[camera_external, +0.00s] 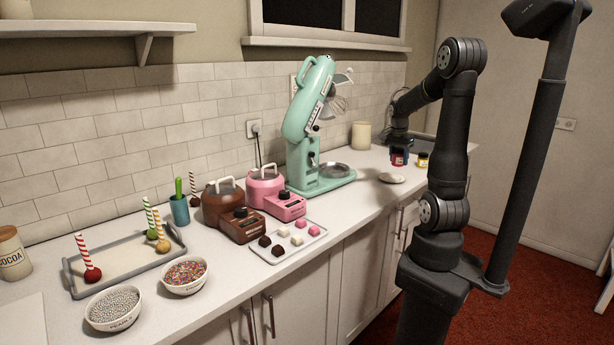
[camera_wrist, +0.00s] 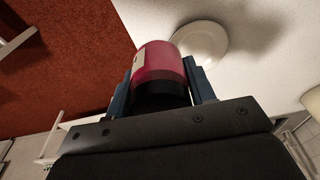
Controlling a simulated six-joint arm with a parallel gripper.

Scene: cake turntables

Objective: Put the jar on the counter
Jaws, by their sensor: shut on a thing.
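A red jar (camera_external: 397,160) with a dark lid is between the fingers of my gripper (camera_external: 399,152), near the far right end of the counter (camera_external: 345,205). In the wrist view the red jar (camera_wrist: 158,60) fills the space between the two blue fingers of my gripper (camera_wrist: 160,78), which is shut on it. The fingers hide part of its sides. I cannot tell whether its base touches the counter. A second, yellow jar (camera_external: 422,160) stands on the counter just right of it.
A white plate (camera_external: 391,178) lies close to the red jar; it also shows in the wrist view (camera_wrist: 203,42). A cream canister (camera_external: 361,136) and a mint stand mixer (camera_external: 308,105) stand to the left. Bare counter lies around the plate.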

